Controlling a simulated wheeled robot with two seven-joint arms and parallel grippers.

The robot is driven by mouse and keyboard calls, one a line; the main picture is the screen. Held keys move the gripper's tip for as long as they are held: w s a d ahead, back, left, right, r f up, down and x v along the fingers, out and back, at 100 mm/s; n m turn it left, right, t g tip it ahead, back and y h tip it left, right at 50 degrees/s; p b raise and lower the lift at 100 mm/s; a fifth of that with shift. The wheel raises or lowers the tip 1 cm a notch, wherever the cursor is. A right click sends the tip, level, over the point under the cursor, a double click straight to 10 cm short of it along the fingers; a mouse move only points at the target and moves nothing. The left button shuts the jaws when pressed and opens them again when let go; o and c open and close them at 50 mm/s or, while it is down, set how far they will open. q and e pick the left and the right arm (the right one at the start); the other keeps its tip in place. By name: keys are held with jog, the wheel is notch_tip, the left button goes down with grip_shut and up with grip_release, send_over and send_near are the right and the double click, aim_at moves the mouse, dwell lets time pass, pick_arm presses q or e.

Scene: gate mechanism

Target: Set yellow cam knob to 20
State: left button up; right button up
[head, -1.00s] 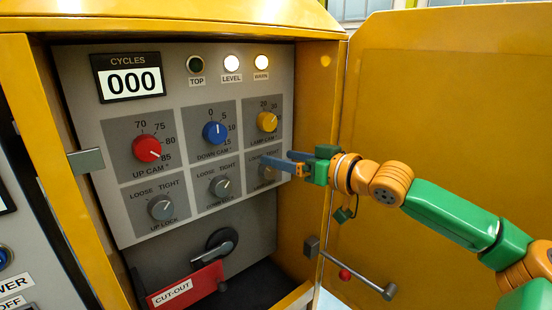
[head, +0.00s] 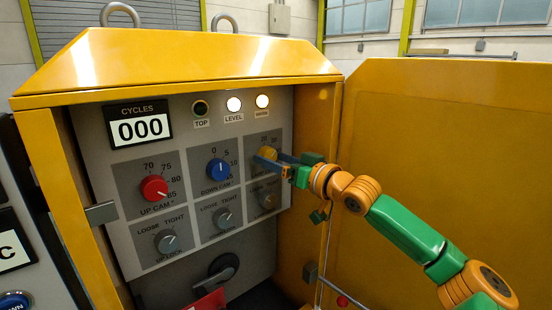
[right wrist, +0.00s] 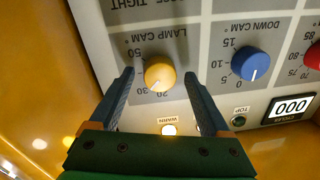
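The yellow lamp cam knob (head: 266,153) is at the upper right of the grey panel. My right gripper (head: 280,161) is at this knob in the head view. In the right wrist view its two fingers (right wrist: 158,76) stand on either side of the knob, with gaps visible on both sides. My left gripper is not in view.
The blue down cam knob (head: 218,170) and red up cam knob (head: 154,188) are to the left. Grey lock knobs, such as the one below the yellow knob (head: 267,200), form the lower row. The open yellow door (head: 450,130) stands at the right, behind my right arm.

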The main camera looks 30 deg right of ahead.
grip_shut()
jog(key=shift+r+n+p, duration=0.15)
jog(key=shift+n+p, duration=0.65)
jog(key=shift+p, duration=0.25)
jog(key=shift+n+p, duration=1.15)
jog(key=shift+n, duration=0.05)
jog(key=n+p, duration=0.2)
jog(key=shift+n, duration=0.4)
jog(key=shift+n+g+p, duration=0.3)
jog(key=shift+n+p, duration=0.25)
jog(key=shift+n, duration=0.55)
jog(key=shift+o, duration=0.7)
grip_release()
